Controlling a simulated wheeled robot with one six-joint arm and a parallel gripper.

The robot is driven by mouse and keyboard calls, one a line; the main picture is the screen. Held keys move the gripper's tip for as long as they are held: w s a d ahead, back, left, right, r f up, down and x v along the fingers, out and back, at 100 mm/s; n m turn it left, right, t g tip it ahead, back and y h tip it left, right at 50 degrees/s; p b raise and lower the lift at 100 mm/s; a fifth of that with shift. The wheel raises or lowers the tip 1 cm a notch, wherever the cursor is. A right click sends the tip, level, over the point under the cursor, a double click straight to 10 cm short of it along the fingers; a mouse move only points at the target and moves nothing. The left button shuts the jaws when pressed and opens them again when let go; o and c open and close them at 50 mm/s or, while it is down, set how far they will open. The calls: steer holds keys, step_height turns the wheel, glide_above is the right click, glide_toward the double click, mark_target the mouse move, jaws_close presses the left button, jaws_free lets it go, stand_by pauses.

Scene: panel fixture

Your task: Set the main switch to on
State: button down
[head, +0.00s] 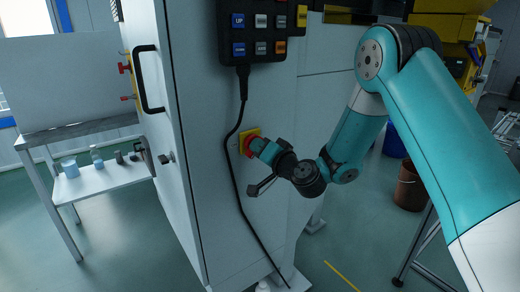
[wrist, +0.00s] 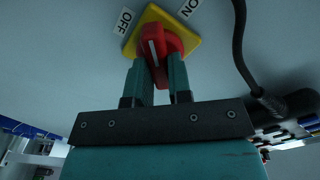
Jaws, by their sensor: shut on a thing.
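The main switch is a red rotary knob (wrist: 160,44) on a yellow plate (wrist: 191,43), mounted on a grey cabinet. In the wrist view an OFF label (wrist: 125,21) is at its upper left and an ON label (wrist: 188,9) at its upper right. The white line on the knob points up and slightly left, between the two labels. My gripper (wrist: 159,72) is shut on the red knob, with one dark teal finger on each side. In the head view the knob (head: 247,146) is partly hidden by my gripper (head: 256,148).
A black cable (head: 232,150) hangs just left of the switch from a push-button pendant (head: 262,32). A cabinet handle (head: 150,80) and a shelf table (head: 100,182) are at the left. A brown bucket (head: 409,187) stands on the floor at the right.

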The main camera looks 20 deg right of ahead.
steer(key=m+p, duration=0.1)
steer(key=m, duration=0.7)
steer(key=shift+m, duration=0.4)
stand_by(0.4)
steer(key=c, duration=1)
jaws_free()
steer(key=shift+c, duration=0.2)
